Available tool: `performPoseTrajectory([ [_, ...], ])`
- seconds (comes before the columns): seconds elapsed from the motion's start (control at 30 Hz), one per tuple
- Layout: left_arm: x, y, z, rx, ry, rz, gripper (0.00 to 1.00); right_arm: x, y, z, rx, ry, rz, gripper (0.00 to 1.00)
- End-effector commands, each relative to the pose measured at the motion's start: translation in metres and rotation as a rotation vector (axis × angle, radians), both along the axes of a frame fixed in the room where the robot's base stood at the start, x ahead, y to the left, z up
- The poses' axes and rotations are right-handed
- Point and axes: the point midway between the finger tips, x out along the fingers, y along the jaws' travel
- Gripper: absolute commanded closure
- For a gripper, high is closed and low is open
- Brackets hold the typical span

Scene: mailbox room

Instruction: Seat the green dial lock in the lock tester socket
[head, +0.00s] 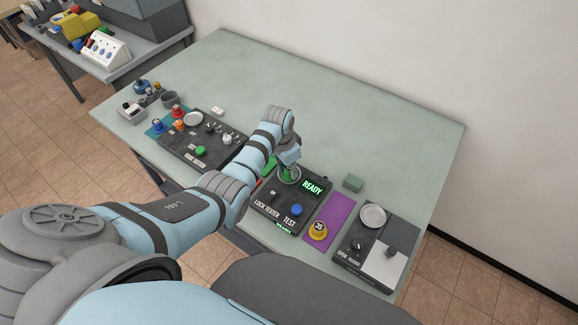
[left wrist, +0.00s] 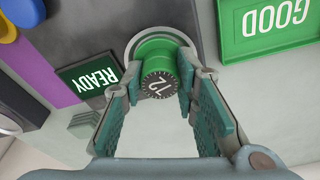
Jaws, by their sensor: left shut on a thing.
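The green dial lock (left wrist: 159,86), its dark dial marked 12, is between the fingertips of my left gripper (left wrist: 160,90) in the left wrist view. The gripper is shut on it. The lock lines up with the round lock tester socket (left wrist: 150,48), whose pale and green ring shows behind it. I cannot tell how deep the lock sits. In the head view my left gripper (head: 288,158) points down at the socket (head: 289,175) on the dark lock tester (head: 271,212). The tester display (head: 313,187) reads READY. My right gripper is not in view.
A green GOOD tray (left wrist: 270,50) is beside the tester. A blue TEST button (head: 297,210) is on the tester's front. A purple mat (head: 330,215) with a yellow dial lock (head: 318,231) lies to its right. The back of the table (head: 340,130) is clear.

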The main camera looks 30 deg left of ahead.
Motion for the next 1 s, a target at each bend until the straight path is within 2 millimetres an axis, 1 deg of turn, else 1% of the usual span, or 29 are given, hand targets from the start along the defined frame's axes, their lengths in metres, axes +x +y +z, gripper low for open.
performPoseTrajectory([
  [0.1,-0.0010,0.0005,-0.0013,0.001,0.003,0.001,1.00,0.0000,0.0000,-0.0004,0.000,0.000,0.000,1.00],
  [0.13,-0.0011,0.0005,-0.0014,0.001,0.003,0.001,0.71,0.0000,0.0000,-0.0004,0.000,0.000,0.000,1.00],
  [0.27,-0.0012,0.0008,-0.0015,0.001,0.003,0.001,0.50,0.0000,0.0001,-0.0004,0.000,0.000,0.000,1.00],
  [0.3,-0.0012,0.0009,-0.0015,0.002,0.004,0.001,0.49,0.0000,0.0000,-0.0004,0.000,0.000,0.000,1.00],
  [0.67,-0.0007,0.0001,-0.0012,0.001,0.002,0.000,0.49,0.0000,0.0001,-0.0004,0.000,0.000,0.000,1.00],
  [0.77,-0.0008,0.0001,-0.0012,0.000,0.003,0.000,0.39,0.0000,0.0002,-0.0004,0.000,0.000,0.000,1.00],
  [1.0,-0.0005,0.0000,-0.0009,0.001,0.002,0.000,0.39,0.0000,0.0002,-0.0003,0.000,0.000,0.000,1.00],
])
